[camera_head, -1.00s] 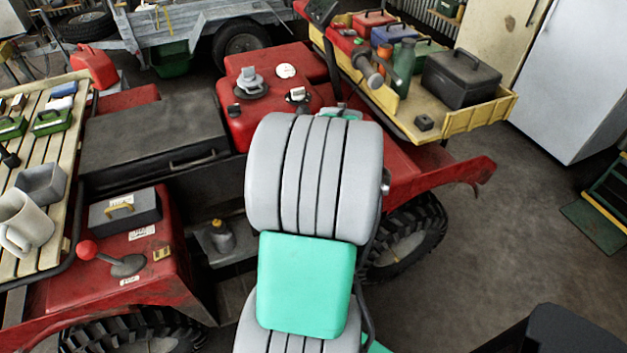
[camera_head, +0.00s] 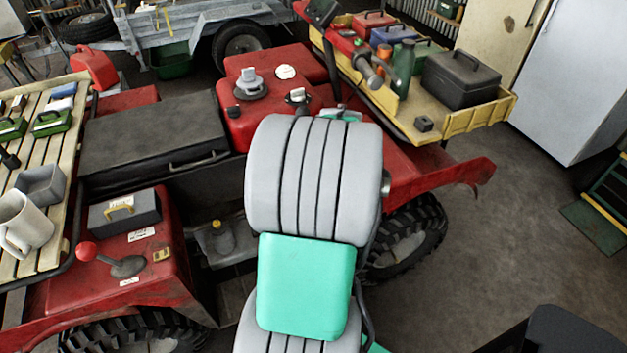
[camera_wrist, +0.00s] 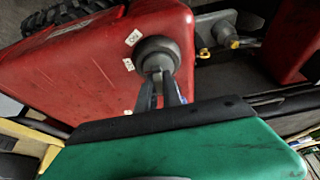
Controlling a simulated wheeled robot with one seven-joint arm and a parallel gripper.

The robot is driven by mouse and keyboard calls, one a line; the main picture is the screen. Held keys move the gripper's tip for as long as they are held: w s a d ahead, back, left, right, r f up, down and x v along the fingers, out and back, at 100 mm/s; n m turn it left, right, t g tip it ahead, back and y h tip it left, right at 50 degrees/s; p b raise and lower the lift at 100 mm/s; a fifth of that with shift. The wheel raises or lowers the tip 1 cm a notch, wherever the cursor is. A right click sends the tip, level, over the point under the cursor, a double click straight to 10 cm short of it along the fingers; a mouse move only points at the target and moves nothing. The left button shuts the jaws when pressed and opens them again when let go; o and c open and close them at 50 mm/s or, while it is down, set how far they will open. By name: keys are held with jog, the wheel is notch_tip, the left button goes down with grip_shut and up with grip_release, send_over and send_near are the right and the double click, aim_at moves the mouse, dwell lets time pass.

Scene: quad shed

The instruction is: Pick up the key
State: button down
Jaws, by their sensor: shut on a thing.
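In the wrist view, a round grey switch (camera_wrist: 157,51) stands on a red panel (camera_wrist: 80,72) between small white labels. My gripper (camera_wrist: 162,74) reaches up to it. Its two dark fingers are close together and shut on the key at the switch. The key is mostly hidden between the fingers, and its shape cannot be made out. In the head view, my grey and teal arm covers the key and the fingers. Only a bit of green of my gripper shows past the top of the arm.
The red quad (camera_head: 150,238) fills the middle. A slatted rack (camera_head: 52,165) with a mug (camera_head: 25,222) is at the left. A yellow-edged rack (camera_head: 437,128) holds a dark toolbox (camera_head: 462,80) at the right. A grey footwell with a yellow-capped part (camera_wrist: 235,43) lies beside the panel.

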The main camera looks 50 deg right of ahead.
jog(key=shift+r, duration=0.55)
notch_tip(320, 180, up, 3)
jog(key=shift+s+a+f, duration=0.1)
jog(key=shift+s, duration=0.05)
jog(key=s+a+r+b, duration=0.2)
jog(key=s+a+r, duration=0.7)
jog(key=a, duration=0.1)
jog(key=shift+a, duration=0.2)
